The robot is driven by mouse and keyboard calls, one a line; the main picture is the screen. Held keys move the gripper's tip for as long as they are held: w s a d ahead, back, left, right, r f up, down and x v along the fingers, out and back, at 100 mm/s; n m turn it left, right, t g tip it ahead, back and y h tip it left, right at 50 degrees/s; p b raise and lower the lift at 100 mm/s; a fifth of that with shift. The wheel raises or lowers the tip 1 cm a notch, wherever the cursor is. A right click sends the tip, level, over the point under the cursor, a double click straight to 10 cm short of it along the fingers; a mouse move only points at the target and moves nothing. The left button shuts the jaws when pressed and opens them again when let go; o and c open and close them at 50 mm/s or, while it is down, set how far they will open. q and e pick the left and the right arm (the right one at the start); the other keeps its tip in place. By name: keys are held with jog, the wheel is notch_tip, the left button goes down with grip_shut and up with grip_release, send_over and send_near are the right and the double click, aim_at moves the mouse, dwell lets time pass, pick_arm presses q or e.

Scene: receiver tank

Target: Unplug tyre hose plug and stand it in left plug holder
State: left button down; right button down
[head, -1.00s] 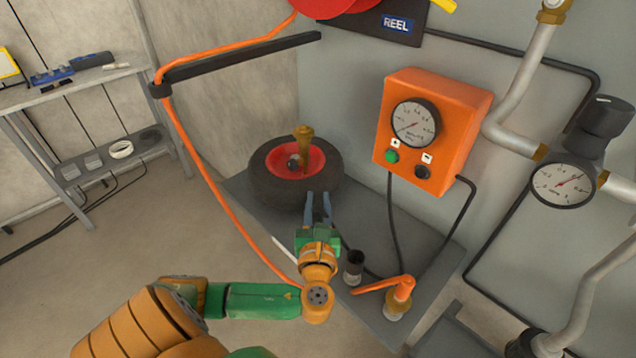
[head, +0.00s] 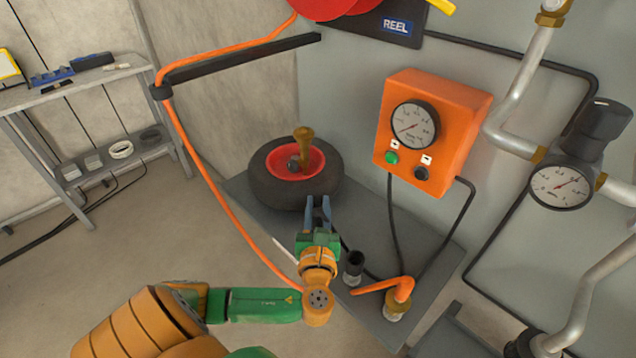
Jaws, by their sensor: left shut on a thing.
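My left gripper (head: 318,205) is at the near side of the tyre (head: 278,198), its blue-grey fingers pointing at the tyre. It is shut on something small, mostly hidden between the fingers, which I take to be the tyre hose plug. A thin dark hose (head: 368,273) runs from behind the gripper across the bench. A black upright cup (head: 354,264), which looks like a plug holder, stands just right of my wrist. I cannot make out a second holder. My right gripper is out of view.
A brass peg (head: 304,145) stands at the tyre's red hub. An orange lever (head: 385,287) on a brass fitting stands right of the cup. An orange gauge box (head: 455,130) hangs on the wall behind. An orange hose (head: 215,205) droops on the left, passing behind my wrist.

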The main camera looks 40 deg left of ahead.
aim_at(317, 224)
pick_arm(q)
jog(key=shift+f, duration=0.25)
jog(key=c, duration=0.6)
grip_release()
jog(key=p+v, duration=0.3)
jog(key=v, duration=0.4)
jog(key=shift+s+d, duration=0.1)
jog(key=shift+s, duration=0.05)
jog(key=shift+s+d, duration=0.25)
jog(key=shift+s, duration=0.05)
